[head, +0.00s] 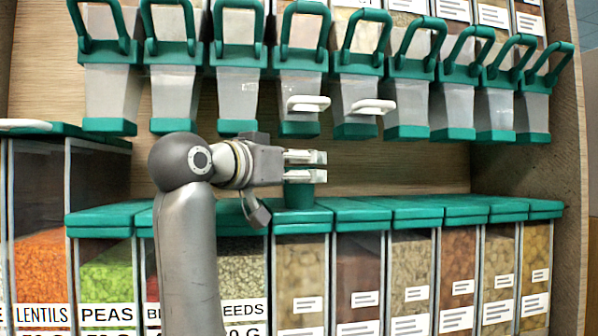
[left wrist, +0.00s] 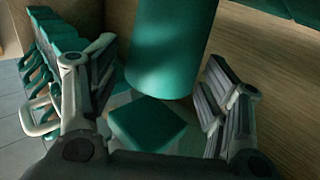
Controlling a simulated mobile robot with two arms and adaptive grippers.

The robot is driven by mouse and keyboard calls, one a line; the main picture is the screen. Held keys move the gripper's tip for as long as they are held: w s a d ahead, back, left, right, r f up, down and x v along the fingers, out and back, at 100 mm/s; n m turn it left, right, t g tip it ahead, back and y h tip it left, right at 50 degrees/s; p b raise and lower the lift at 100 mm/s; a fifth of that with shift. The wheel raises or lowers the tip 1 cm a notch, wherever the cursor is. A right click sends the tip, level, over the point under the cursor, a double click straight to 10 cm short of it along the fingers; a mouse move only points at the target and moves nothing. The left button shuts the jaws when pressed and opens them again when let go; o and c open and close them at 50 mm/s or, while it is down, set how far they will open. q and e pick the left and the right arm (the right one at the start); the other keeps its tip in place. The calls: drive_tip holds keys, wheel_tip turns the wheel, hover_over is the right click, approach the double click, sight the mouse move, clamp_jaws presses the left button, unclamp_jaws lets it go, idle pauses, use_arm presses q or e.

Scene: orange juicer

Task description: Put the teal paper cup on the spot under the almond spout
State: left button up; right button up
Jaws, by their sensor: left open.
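The teal paper cup (head: 299,196) stands on the teal bin tops, partly hidden by my left gripper (head: 318,165). In the left wrist view the cup (left wrist: 170,50) shows large and plain, in the gap between the spread fingers of my left gripper (left wrist: 150,108). The fingers appear apart from it. A row of clear spouts with teal bases hangs above; one spout (head: 298,95) is over the cup, with a white lever (head: 308,103). I cannot read which spout is the almond one. My right gripper is not in view.
A second white lever (head: 372,106) sticks out from the neighbouring spout. Bins with teal lids (head: 420,212) run along below. A taller lentils bin (head: 40,215) stands at the left.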

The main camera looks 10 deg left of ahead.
use_arm(q)
drive_tip(key=b+v, duration=0.3)
drive_tip(key=v, duration=0.8)
drive_tip(key=shift+f, duration=0.15)
